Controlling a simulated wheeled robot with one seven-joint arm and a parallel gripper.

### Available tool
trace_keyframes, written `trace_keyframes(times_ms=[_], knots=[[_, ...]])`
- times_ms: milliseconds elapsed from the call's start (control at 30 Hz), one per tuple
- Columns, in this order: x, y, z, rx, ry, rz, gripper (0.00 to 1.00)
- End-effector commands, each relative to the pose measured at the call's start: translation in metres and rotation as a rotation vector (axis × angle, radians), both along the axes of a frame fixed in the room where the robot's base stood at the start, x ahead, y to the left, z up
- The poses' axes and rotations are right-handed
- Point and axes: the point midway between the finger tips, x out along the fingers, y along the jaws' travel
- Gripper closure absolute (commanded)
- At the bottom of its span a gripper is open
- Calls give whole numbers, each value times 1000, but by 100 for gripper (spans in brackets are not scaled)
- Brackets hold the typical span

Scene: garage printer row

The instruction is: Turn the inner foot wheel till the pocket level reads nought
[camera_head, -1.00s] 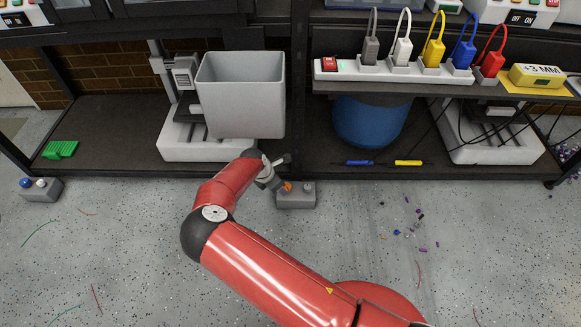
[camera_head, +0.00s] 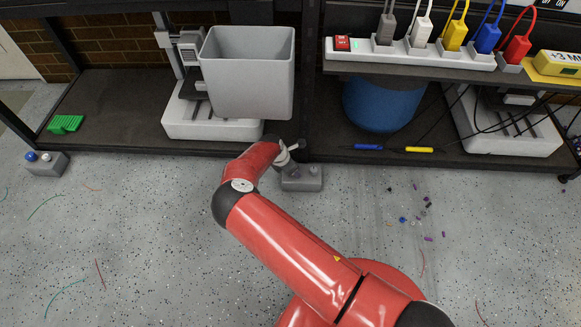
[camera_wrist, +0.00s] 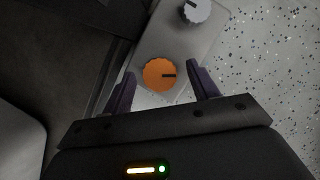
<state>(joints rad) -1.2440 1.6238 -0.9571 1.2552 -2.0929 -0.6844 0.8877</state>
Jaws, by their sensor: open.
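A grey foot block (camera_head: 303,180) stands on the floor at the rack's front edge, below my gripper (camera_head: 289,158). The head view hides the orange wheel behind my gripper. The yellow pocket level (camera_head: 562,63) lies on the right shelf, cut by the picture edge; it shows "+3 M".
A second foot block (camera_head: 46,165) with blue and white wheels stands at left. A power strip (camera_head: 425,53) lies on the right shelf. Small scraps (camera_head: 420,212) dot the otherwise open floor.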

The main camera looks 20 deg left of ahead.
Motion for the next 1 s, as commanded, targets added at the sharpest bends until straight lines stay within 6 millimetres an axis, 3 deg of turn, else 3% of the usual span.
trace_keyframes(times_ms=[133,467,767,1000], knots=[[0,0,0,0,0,0,43],[0,0,0,0,0,0,85],[-1,0,2,-1,2,38,85],[-1,-2,4,0,1,174,85]])
